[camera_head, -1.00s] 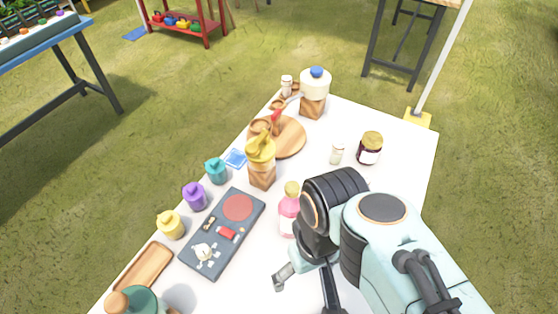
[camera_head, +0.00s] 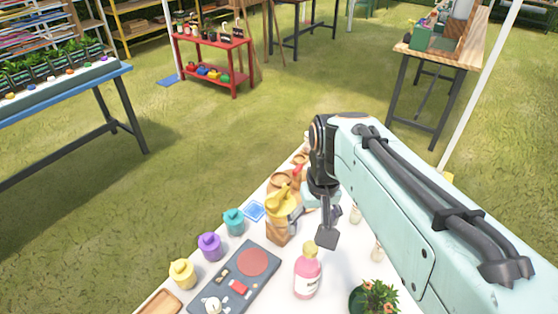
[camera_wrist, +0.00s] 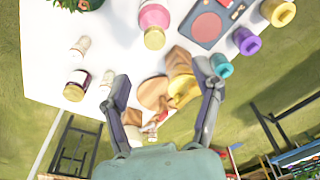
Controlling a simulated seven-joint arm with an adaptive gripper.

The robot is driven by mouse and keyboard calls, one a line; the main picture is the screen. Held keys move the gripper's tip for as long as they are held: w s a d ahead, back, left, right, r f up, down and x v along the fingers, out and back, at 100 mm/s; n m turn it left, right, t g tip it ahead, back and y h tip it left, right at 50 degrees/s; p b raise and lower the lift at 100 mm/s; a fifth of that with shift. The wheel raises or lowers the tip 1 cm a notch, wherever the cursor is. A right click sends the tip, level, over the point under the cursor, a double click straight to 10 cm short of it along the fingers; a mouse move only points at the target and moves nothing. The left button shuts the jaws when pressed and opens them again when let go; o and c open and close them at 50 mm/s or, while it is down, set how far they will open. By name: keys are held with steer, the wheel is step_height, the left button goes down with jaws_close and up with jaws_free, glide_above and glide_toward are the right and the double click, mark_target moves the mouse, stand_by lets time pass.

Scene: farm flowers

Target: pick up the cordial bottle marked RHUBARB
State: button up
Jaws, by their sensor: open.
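A pink bottle with a gold cap and a pale label (camera_head: 307,275) stands upright on the white table, in front of my gripper in the head view. Its label is too small to read. It also shows at the top of the wrist view (camera_wrist: 154,17). My gripper (camera_head: 338,226) is above the table, beyond the bottle and a little to its right. In the wrist view its two fingers (camera_wrist: 162,78) are spread apart with nothing held between them. The bottle lies beyond the fingertips there.
A yellow-topped wooden block (camera_head: 281,222) stands left of my gripper. A dark tray (camera_head: 232,283) and teal (camera_head: 234,221), purple (camera_head: 209,246) and yellow (camera_head: 182,273) pots line the left. A potted plant (camera_head: 375,299) stands right of the bottle. The wrist view shows a dark jar (camera_wrist: 76,86).

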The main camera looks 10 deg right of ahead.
mark_target(310, 246)
steer(key=f, duration=0.1)
steer(key=w+f, duration=0.1)
steer(key=f+g, duration=0.1)
steer(key=shift+w+d+f, duration=0.15)
steer(key=shift+w+d, duration=0.1)
steer(key=shift+d, duration=0.1)
step_height(310, 246, down, 7)
steer(key=shift+s+f, duration=0.1)
steer(key=shift+f, duration=0.1)
jaws_close()
